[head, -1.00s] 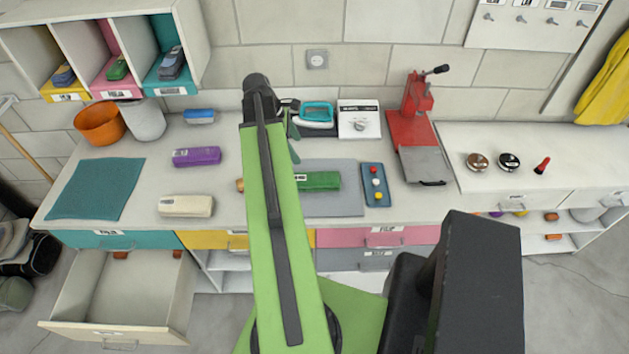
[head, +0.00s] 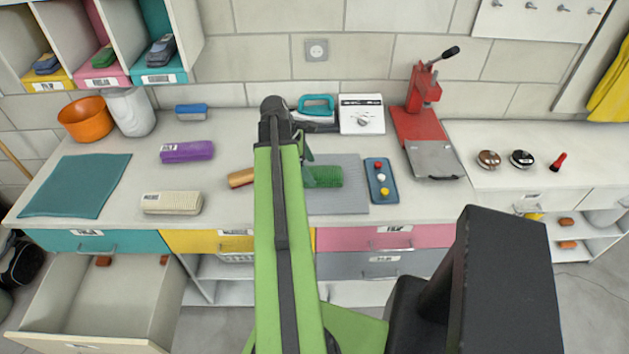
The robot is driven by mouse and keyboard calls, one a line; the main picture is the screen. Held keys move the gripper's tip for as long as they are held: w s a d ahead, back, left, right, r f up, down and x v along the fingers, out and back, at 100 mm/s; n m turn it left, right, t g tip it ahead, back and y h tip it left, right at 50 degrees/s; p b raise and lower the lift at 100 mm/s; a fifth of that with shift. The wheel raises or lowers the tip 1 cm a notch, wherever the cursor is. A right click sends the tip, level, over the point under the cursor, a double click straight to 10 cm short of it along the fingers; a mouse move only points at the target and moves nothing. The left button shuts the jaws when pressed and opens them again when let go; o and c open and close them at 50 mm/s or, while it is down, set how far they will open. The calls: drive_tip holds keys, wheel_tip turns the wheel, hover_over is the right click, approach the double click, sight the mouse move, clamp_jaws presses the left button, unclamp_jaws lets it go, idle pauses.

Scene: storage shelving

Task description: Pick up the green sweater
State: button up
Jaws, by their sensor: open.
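The green sweater (head: 328,177) is a rolled, knitted green bundle lying on the grey mat (head: 348,200) in the middle of the worktop. Its left end is hidden behind my gripper and arm. My gripper (head: 306,168) is open and empty. It shows only partly, past the far end of my green arm, at the left end of the green sweater. I cannot tell whether it touches the sweater.
A purple bundle (head: 187,151), a cream bundle (head: 172,202) and a teal cloth (head: 75,186) lie to the left. A blue button tray (head: 382,181) and red press (head: 422,98) stand right. An open drawer (head: 105,295) juts out at lower left.

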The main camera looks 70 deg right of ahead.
drive_tip(key=shift+b+x, duration=0.5)
drive_tip(key=shift+x, duration=0.75)
drive_tip(key=shift+w+r, duration=0.1)
drive_tip(key=shift+r, duration=0.05)
drive_tip(key=c, duration=1.7)
drive_tip(key=shift+c, duration=0.2)
